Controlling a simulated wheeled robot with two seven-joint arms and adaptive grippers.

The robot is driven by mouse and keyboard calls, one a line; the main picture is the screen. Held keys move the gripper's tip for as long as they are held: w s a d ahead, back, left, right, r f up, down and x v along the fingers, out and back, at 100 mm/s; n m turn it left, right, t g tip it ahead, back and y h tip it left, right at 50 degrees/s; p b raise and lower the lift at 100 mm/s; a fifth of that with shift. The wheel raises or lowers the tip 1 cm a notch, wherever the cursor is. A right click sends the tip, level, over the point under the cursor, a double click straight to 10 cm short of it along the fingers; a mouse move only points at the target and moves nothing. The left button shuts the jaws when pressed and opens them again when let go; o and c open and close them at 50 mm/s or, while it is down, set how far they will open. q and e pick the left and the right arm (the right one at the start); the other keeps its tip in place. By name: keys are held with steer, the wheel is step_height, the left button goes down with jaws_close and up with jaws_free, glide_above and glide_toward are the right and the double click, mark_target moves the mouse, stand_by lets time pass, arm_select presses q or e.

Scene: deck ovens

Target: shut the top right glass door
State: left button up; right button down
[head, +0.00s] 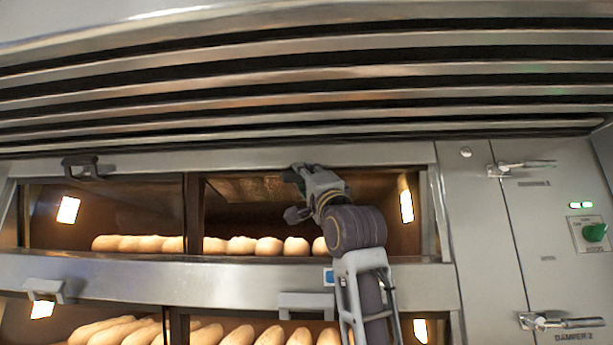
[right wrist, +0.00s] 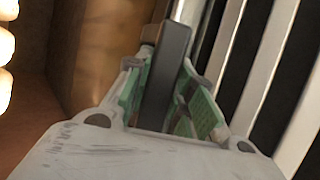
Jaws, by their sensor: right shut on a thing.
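The top right oven opening (head: 415,215) shows its lit chamber with a row of pale loaves (head: 268,246) inside. My right gripper (head: 298,178) is at the upper edge of this opening, with its arm rising from below. In the right wrist view, its green-padded fingers (right wrist: 160,95) are closed on a dark bar (right wrist: 170,60), which looks like the handle of the top right glass door. My gripper and arm cover part of the opening, so the door's exact angle is hard to tell. My left gripper is not in view.
Metal slats (head: 300,95) overhang the ovens. The top left door has a dark handle (head: 80,168) at its upper edge. Lower doors have grey handles (head: 305,303). Damper levers (head: 522,168) and a green knob (head: 594,232) are on the right panel.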

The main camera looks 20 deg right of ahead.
steer(key=shift+s+a+r+m+g+h+p, duration=0.1)
steer(key=shift+s+r+m+g+h+p, duration=0.1)
steer(key=shift+r+m+g+h+p, duration=0.5)
steer(key=shift+s+a+r+m+g+h+p, duration=0.1)
steer(key=shift+s+r+m+g+h+p, duration=0.15)
steer(key=shift+m+g+p, duration=0.45)
steer(key=r+m+g+h+p, duration=0.1)
steer(key=g+p, duration=0.1)
steer(key=p, duration=0.2)
steer(key=shift+r, duration=0.1)
steer(key=shift+m+g+p, duration=0.3)
steer(key=shift+g, duration=0.1)
steer(key=c, duration=1.2)
jaws_free()
